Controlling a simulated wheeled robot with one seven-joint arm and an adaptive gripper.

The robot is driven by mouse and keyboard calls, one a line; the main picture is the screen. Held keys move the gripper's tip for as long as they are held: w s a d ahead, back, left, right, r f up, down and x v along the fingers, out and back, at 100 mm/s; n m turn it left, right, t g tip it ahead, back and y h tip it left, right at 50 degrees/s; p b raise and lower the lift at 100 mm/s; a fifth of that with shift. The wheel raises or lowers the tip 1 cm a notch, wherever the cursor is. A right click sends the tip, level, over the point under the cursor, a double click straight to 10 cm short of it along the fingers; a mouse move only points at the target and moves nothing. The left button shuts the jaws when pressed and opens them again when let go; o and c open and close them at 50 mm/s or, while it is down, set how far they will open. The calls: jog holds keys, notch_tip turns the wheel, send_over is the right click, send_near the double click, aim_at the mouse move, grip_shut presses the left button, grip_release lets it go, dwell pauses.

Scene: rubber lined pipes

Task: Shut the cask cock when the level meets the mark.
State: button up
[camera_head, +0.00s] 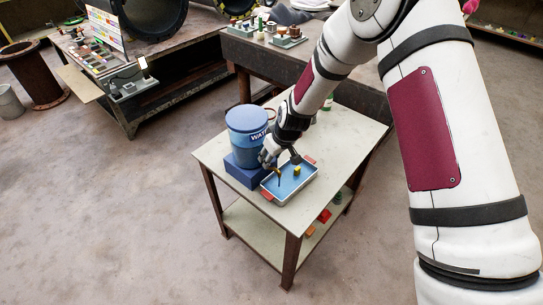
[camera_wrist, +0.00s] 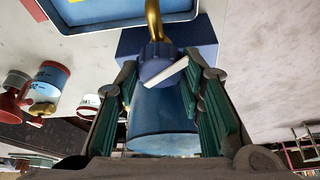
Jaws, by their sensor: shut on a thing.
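The blue cask (camera_head: 247,122), lettered in white, stands on a blue block (camera_head: 243,171) on a small table. My gripper (camera_head: 272,160) is at the cask's lower front. In the wrist view its green-padded fingers (camera_wrist: 162,78) are shut around the cock's round blue knob (camera_wrist: 157,62), which has a white lever (camera_wrist: 164,74). A brass spout (camera_wrist: 154,20) runs from the cock toward a blue-lined tray (camera_wrist: 120,12). The tray (camera_head: 306,186) holds a small yellow thing (camera_head: 297,171). I cannot make out a level or a mark.
The small table (camera_head: 217,152) has free top at its front left and right. Its lower shelf holds small red and green things (camera_head: 324,216). In the wrist view, cups (camera_wrist: 48,80) and a red funnel (camera_wrist: 12,104) stand at the left. A workbench (camera_head: 140,88) stands behind.

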jog(key=shift+m, duration=0.5)
jog(key=o, duration=1.2)
jog(key=shift+c, duration=0.2)
jog(key=shift+r, duration=0.15)
jog(key=v, duration=1.1)
jog(key=shift+s+r, duration=0.3)
